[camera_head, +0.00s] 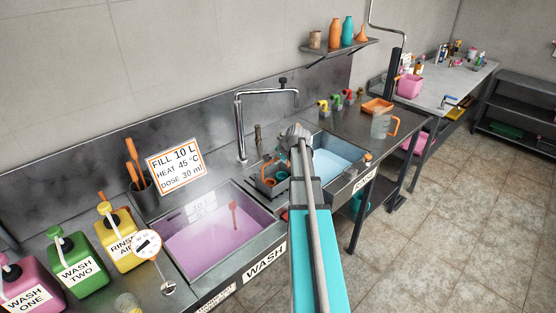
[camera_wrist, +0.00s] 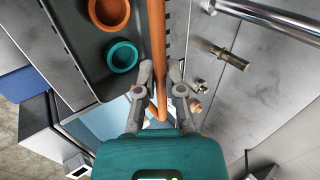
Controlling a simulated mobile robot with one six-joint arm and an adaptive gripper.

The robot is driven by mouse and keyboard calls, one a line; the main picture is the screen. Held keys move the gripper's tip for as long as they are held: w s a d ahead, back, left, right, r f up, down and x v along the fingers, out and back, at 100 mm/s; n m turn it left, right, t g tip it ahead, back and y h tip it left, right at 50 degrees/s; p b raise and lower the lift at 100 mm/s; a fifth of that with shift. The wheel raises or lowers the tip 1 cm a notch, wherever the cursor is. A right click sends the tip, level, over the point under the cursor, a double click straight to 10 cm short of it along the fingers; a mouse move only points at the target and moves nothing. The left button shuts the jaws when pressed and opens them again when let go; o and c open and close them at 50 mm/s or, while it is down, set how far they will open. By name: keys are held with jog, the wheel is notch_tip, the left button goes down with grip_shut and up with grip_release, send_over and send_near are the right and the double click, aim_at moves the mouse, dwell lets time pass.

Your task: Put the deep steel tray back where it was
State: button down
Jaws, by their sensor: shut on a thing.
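The deep steel tray (camera_head: 268,187) is dark grey and sits at the divider between the wash sink and the blue-water sink. In the wrist view the tray (camera_wrist: 66,28) fills the upper left and holds an orange round cup (camera_wrist: 109,12) and a teal one (camera_wrist: 122,55). My gripper (camera_wrist: 160,72) is shut on an orange bar (camera_wrist: 157,30) along the tray's right side, which looks like its handle. In the head view my arm hides part of the tray and the grip. I cannot tell whether the tray touches the surface beneath.
The wash sink (camera_head: 218,243) holds pink liquid and the rinse sink (camera_head: 335,160) blue water. A tall steel tap (camera_head: 240,130) stands behind. Bottles (camera_head: 78,262) line the left counter. A clear jug (camera_head: 380,126) and an orange tray (camera_head: 377,105) stand on the right counter.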

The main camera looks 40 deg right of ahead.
jog(key=shift+f, duration=0.15)
jog(key=c, duration=0.8)
grip_release()
jog(key=shift+o, duration=0.2)
jog(key=shift+r, duration=0.2)
jog(key=p+v, duration=0.9)
jog(key=v, duration=0.3)
jog(key=shift+p, duration=0.4)
